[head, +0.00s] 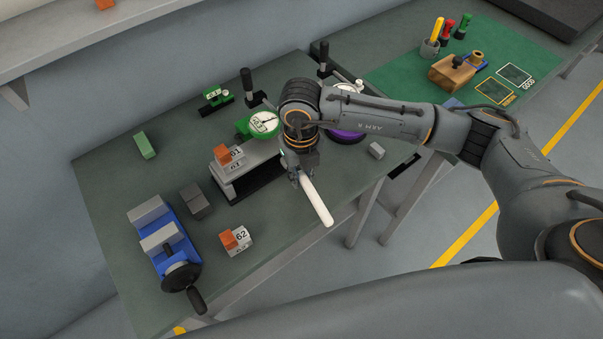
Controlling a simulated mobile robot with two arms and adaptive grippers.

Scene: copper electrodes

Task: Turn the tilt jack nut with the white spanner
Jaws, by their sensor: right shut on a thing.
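My right gripper (302,178) is shut on the white spanner (318,202) near the front edge of the bench. The spanner's white handle points down and to the right in the picture, out past the bench edge. Its far end is hidden by the gripper. A grey stepped fixture (243,165) with a block marked 61 on top stands just left of the gripper. The tilt jack nut cannot be made out; my gripper and wrist cover that area. My left gripper is not in view.
A blue vise (170,240) with a black crank stands at the front left. A block marked 62 (236,239) lies near the front edge. A green mat (400,75) with tools lies at the upper right.

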